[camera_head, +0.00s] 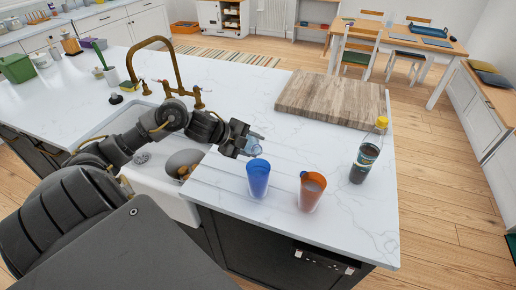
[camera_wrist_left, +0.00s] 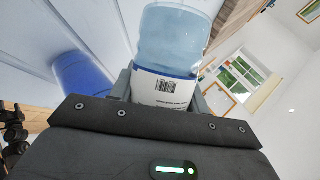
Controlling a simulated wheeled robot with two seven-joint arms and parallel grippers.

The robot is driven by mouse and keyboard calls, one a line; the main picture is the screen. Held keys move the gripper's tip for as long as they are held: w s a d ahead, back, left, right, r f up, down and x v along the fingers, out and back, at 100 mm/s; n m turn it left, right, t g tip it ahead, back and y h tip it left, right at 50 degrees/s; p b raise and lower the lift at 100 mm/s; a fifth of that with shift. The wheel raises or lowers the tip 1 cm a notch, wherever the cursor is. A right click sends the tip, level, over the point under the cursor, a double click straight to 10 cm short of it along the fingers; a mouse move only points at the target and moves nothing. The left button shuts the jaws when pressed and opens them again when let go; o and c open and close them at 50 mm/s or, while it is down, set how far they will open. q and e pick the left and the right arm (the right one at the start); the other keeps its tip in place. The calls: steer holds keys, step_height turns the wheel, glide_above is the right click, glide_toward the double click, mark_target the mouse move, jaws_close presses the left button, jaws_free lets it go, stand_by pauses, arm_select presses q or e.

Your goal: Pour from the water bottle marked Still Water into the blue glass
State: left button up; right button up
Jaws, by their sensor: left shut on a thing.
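My left gripper (camera_head: 240,139) is shut on a clear, light-blue water bottle (camera_head: 254,147) above the counter. In the left wrist view the bottle (camera_wrist_left: 176,38) shows a white label with a barcode and a dark blue band between the fingers (camera_wrist_left: 165,88); the words Still Water cannot be read. The bottle looks tilted, just above and behind the rim of the blue glass (camera_head: 258,180). The blue glass stands upright near the counter's front edge and also shows in the left wrist view (camera_wrist_left: 82,75). No stream of water can be made out. My right gripper is out of view.
An orange cup (camera_head: 312,192) stands close to the right of the blue glass. A dark bottle with a yellow cap (camera_head: 366,158) stands farther right. A wooden board (camera_head: 330,98) lies behind, and a sink (camera_head: 150,168) with a brass tap is on the left.

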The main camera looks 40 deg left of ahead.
arm_select(q)
steer(key=shift+w+a+m+t+y+b, duration=0.2)
steer(key=shift+a+m+t+y+b, duration=0.3)
steer(key=shift+b, duration=1.1)
stand_by(1.6)
steer(key=shift+w+a+r+m+t+y, duration=0.1)
steer(key=shift+r+m+t+y, duration=0.15)
steer(key=shift+r+y, duration=0.15)
steer(key=shift+w+a+r+m+t+y, duration=0.1)
steer(key=shift+r+m+t+y, duration=0.05)
steer(key=shift+r+m+y, duration=0.2)
stand_by(1.7)
steer(key=shift+b, duration=0.65)
stand_by(1.4)
